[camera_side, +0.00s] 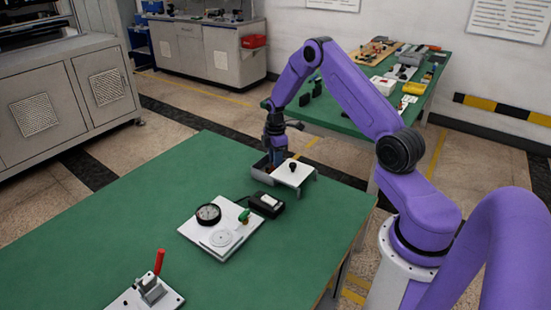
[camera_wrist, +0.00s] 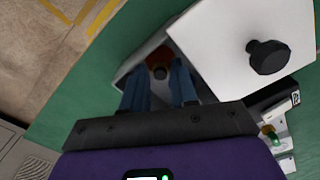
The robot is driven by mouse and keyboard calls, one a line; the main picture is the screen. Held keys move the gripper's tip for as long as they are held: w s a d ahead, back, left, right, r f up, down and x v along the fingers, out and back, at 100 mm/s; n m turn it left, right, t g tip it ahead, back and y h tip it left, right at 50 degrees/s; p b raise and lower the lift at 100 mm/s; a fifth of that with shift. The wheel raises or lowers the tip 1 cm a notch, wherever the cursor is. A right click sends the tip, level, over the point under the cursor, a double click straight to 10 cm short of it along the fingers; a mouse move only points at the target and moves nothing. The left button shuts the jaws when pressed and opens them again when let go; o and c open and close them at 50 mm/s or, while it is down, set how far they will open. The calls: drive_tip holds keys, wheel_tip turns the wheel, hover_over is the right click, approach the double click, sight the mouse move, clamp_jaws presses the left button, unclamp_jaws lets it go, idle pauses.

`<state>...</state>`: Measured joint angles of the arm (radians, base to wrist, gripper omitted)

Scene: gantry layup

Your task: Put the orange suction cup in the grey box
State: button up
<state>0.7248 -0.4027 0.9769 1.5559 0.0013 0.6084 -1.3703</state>
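The grey box (camera_side: 258,175) stands on the green table with its white lid (camera_side: 299,178) pushed to one side, leaving part of the box open. In the wrist view the grey box (camera_wrist: 136,70) shows below my gripper, and the white lid (camera_wrist: 225,45) with its black knob covers the right. The orange suction cup (camera_wrist: 157,58) is inside the box opening, between and just beyond my fingertips. My gripper (camera_wrist: 158,72) points down into the opening, its two blue fingers apart. It looks open; contact with the cup is not clear. In the side view my gripper (camera_side: 275,155) hides the cup.
A black switch box (camera_side: 266,204) and a white plate with a dial gauge (camera_side: 208,214) stand in front of the grey box. A red-handled clamp (camera_side: 152,285) is at the near edge. The table's left is clear. Another cluttered table stands behind.

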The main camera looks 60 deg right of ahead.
wheel_tip(320, 180, up, 12)
drive_tip(key=s+a+r, duration=0.3)
drive_tip(key=a, duration=0.5)
drive_tip(key=s+a+r, duration=0.2)
drive_tip(key=s+a, duration=0.2)
drive_tip(key=a, duration=0.3)
drive_tip(key=s+a+r, duration=0.3)
drive_tip(key=a, duration=0.5)
drive_tip(key=s+a, duration=0.2)
drive_tip(key=s, duration=1)
drive_tip(key=s+a+r, duration=0.1)
drive_tip(key=s+a, duration=0.1)
drive_tip(key=s, duration=1)
drive_tip(key=shift+s+a+r+n, duration=0.15)
drive_tip(key=shift+s+a+n, duration=0.15)
drive_tip(key=shift+s+a, duration=0.1)
drive_tip(key=shift+w, duration=0.1)
